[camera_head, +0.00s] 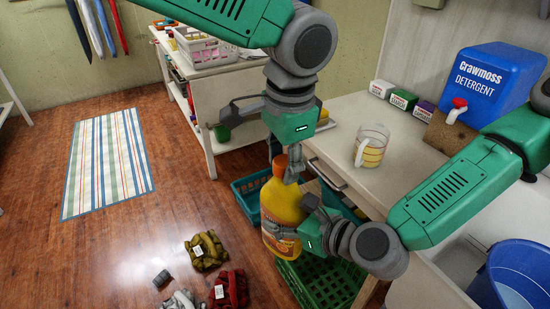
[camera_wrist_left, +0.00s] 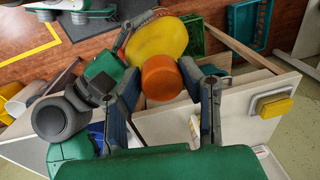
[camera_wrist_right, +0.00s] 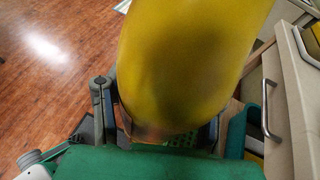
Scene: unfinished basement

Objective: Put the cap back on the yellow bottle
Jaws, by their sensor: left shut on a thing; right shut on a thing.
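The yellow bottle (camera_head: 281,203) is upright in the middle of the head view, held up in front of the counter. My right gripper (camera_head: 285,232) is shut on its lower body; in the right wrist view the bottle (camera_wrist_right: 190,65) fills the upper middle. My left gripper (camera_head: 287,172) is above the bottle, pointing down, shut on the orange cap (camera_head: 279,164). The cap (camera_wrist_left: 160,77) sits between the left fingers in the left wrist view, overlapping the edge of the bottle (camera_wrist_left: 157,38). The bottle's mouth is hidden, so I cannot tell whether cap and neck touch.
A green crate (camera_head: 318,283) and a blue-green basket (camera_head: 250,187) stand below the bottle. The counter (camera_head: 350,112) holds a measuring cup (camera_head: 371,147), small boxes (camera_head: 403,98) and a blue detergent container (camera_head: 491,82). A blue bucket (camera_head: 515,275) is at right. Cloth bundles (camera_head: 206,251) lie on the floor.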

